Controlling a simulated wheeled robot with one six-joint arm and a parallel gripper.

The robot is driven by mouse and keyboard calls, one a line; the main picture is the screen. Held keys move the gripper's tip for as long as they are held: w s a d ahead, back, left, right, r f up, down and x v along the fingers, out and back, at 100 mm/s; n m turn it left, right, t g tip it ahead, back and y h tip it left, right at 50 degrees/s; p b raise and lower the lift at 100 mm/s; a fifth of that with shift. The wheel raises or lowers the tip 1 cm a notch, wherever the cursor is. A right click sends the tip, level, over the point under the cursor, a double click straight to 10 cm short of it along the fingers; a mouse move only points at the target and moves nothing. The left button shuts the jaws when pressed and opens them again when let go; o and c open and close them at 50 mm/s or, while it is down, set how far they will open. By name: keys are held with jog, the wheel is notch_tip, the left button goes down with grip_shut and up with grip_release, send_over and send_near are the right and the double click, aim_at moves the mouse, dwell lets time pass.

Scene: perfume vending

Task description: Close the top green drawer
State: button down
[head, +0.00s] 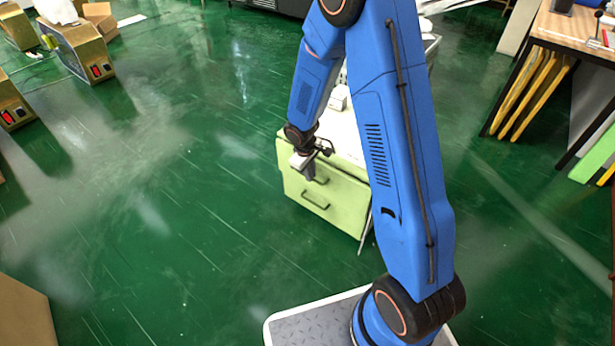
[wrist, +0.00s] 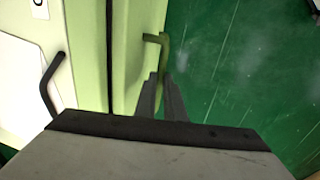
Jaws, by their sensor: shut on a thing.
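The green drawer cabinet (head: 346,214) stands on the floor in the middle of the head view, partly behind my arm. My gripper (head: 309,176) is at the front of its upper drawer and hides that drawer's handle there. In the wrist view, my gripper's two fingers (wrist: 163,80) are close together on a green handle (wrist: 161,42), which runs down between them. The handle sits on a pale green drawer face (wrist: 130,50). A dark gap runs along that face. How far the top drawer stands out cannot be told. The lower drawer handle (head: 315,203) is free.
The cabinet's white top (head: 340,128) carries small white objects. A black handle (wrist: 50,85) shows left in the wrist view. Green floor (head: 150,220) lies open left of the cabinet. A wooden table (head: 575,30) stands at right and boxy machines (head: 85,50) at left.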

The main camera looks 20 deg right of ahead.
jog(key=shift+w+d, duration=0.8)
jog(key=shift+d, duration=0.2)
jog(key=c, duration=1.8)
grip_release()
jog(key=shift+d, duration=0.15)
jog(key=shift+c, duration=0.2)
notch_tip(320, 180, up, 17)
jog(key=s+a, duration=0.1)
jog(key=a, duration=0.1)
jog(key=shift+s+a, duration=0.3)
jog(key=shift+s, duration=0.1)
